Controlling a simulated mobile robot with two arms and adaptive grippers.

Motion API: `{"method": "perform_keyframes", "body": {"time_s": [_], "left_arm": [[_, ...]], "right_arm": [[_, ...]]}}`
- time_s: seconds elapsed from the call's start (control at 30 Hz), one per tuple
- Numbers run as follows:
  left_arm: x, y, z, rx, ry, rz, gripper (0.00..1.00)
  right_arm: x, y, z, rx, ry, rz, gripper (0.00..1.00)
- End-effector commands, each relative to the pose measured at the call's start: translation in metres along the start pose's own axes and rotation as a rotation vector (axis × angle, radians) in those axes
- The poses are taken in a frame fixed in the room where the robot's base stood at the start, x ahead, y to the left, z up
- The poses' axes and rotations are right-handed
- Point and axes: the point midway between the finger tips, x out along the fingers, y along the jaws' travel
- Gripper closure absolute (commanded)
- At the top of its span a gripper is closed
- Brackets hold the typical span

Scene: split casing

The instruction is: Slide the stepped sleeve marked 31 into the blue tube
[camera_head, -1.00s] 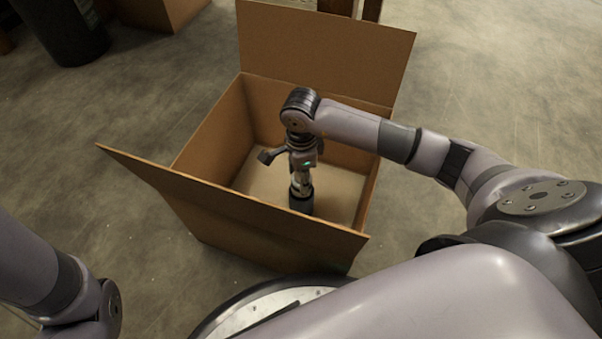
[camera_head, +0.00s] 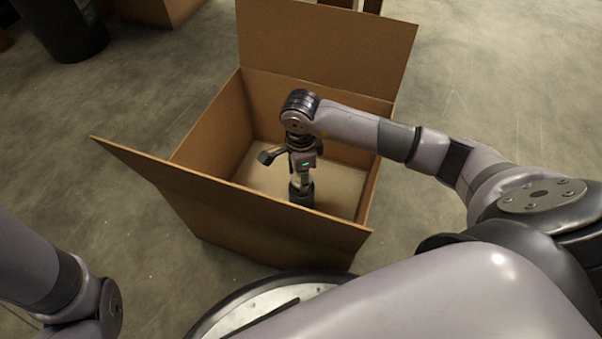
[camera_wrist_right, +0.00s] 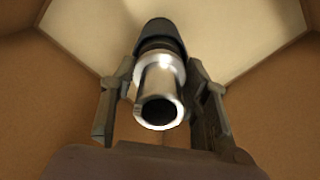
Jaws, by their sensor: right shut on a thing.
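My right gripper (camera_head: 303,172) points down inside the cardboard box (camera_head: 215,127). It is shut on a shiny silver stepped sleeve (camera_wrist_right: 160,92), whose open round end faces the camera in the right wrist view. At the sleeve's far end is a dark blue-grey cylinder (camera_wrist_right: 160,35), which also shows as a dark cylinder (camera_head: 301,193) below the gripper in the head view. I cannot tell whether this is the blue tube or how far the sleeve is inside it. No 31 mark is readable. My left gripper is out of view.
The box walls surround my right gripper closely, with bare box floor (camera_head: 342,190) around it. A tall flap (camera_head: 325,45) stands at the back and another flap (camera_head: 180,180) leans out at the front. A dark bin (camera_head: 65,28) stands at the back left.

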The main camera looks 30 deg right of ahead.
Motion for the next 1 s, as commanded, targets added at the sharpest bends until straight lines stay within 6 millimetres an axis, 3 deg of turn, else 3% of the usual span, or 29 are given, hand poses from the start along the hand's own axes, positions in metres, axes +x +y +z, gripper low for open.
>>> {"method": "perform_keyframes", "body": {"time_s": [1.0], "left_arm": [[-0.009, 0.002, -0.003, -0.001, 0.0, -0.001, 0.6]], "right_arm": [[0.014, -0.002, 0.0, 0.0, -0.002, -0.004, 1.0]]}}
